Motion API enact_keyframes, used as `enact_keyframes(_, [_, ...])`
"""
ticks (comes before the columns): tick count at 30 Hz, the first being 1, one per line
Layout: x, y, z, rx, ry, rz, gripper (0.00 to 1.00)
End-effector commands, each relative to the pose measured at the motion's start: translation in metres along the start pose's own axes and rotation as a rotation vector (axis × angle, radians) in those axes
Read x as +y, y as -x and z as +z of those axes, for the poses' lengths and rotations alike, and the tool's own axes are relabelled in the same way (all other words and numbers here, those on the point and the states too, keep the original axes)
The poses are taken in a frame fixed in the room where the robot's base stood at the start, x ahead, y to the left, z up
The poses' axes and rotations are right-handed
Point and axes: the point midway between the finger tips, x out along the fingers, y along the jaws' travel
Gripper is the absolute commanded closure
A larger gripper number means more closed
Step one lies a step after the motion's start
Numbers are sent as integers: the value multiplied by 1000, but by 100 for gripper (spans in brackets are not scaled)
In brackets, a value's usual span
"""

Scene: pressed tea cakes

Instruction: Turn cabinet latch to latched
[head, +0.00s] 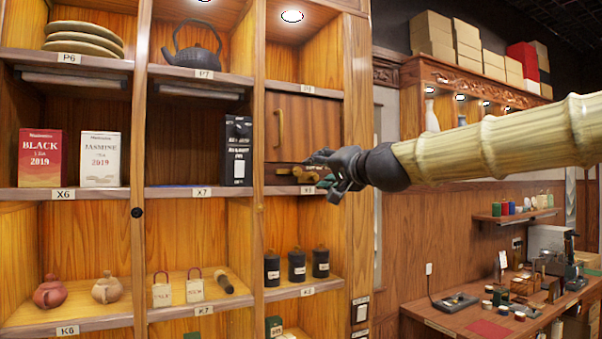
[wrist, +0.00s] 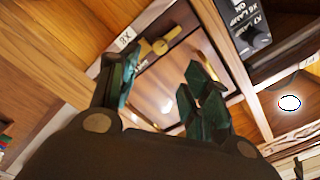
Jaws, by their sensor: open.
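The cabinet latch (wrist: 160,46) is a brass turn-piece with a round centre, on the wooden cabinet front (wrist: 150,85) near the shelf label in the wrist view. In the head view my gripper (head: 322,173) is at the lower part of the closed compartment and partly hides the latch (head: 304,172). Above it is the wooden door (head: 305,125) with a curved brass handle (head: 278,130). In the wrist view my gripper (wrist: 160,70) is open, its dark green fingers on either side of the view of the latch. Contact with the latch cannot be told.
A tall black box (head: 237,150) stands in the compartment just left. Red and white tea boxes (head: 40,158) stand farther left. Black canisters (head: 297,266) stand on the shelf below. A shelf edge (head: 285,190) runs under my gripper. The space to the right is open.

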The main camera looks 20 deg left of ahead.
Motion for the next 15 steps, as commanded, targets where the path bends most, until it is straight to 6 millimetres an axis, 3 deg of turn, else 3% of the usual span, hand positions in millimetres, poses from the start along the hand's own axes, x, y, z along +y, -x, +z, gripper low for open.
enact_keyframes(5, [-3, -12, -1, -1, -1, -1, 52])
enact_keyframes(15, [-4, -60, -2, -2, -1, 0, 52])
